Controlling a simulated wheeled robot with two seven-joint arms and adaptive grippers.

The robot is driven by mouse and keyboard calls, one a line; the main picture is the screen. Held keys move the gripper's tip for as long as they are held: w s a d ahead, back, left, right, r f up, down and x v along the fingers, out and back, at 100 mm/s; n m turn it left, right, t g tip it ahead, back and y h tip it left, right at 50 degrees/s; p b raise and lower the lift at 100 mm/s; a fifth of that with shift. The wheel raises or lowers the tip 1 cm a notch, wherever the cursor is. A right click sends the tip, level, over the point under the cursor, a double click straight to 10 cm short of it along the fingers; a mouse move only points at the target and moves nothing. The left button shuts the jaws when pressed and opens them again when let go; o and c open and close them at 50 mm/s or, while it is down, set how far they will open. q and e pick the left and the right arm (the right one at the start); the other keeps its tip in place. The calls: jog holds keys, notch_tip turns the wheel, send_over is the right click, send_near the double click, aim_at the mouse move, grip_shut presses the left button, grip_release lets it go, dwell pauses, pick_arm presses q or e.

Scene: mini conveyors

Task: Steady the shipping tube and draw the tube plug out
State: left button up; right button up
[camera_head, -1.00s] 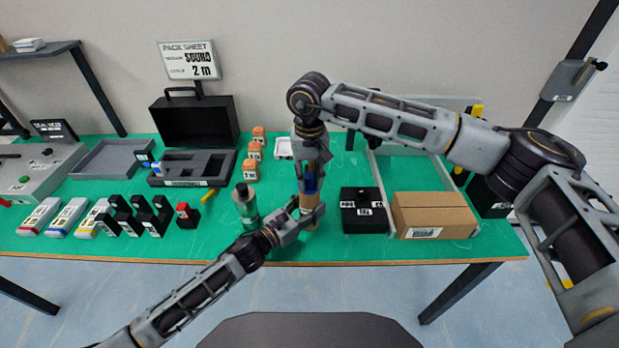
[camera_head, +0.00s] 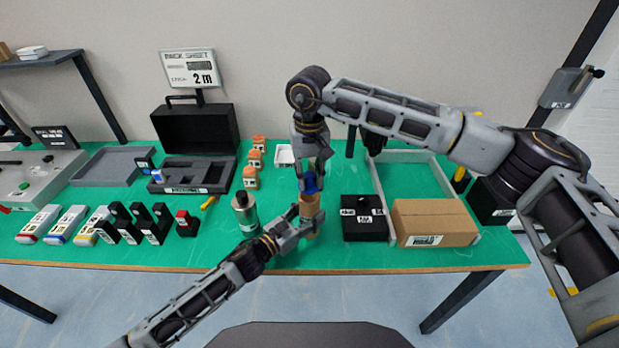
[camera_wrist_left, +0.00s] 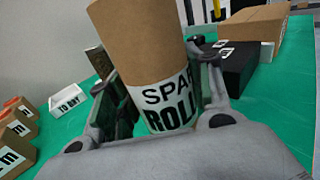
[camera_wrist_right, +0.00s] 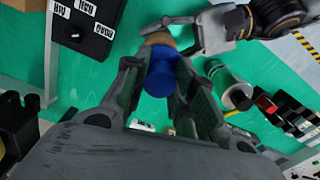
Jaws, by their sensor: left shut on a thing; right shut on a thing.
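The shipping tube (camera_head: 309,208) is a brown cardboard cylinder standing upright near the front edge of the table. It also shows in the left wrist view (camera_wrist_left: 135,42), with a white label reading "SPA… ROLL". My left gripper (camera_head: 301,228) is shut around the tube's side, its fingers on both sides of the label. The tube plug (camera_head: 310,184) is blue and sits at the tube's top end. In the right wrist view the blue plug (camera_wrist_right: 161,72) lies between the fingers of my right gripper (camera_wrist_right: 166,90), which is shut on it from above. Whether plug and tube still touch is hard to tell.
A green-grey cylinder (camera_head: 245,213) stands just left of the tube. A black box (camera_head: 363,228) and a cardboard box (camera_head: 433,218) stand to the right.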

pick_arm(q)
jog(key=shift+s+f, duration=0.1)
jog(key=shift+f, duration=0.35)
jog(key=o, duration=1.2)
jog(key=shift+r, duration=0.15)
jog(key=shift+c, duration=0.2)
jog(key=shift+r, duration=0.15)
jog(key=shift+a, duration=0.1)
jog(key=shift+v, duration=5.85)
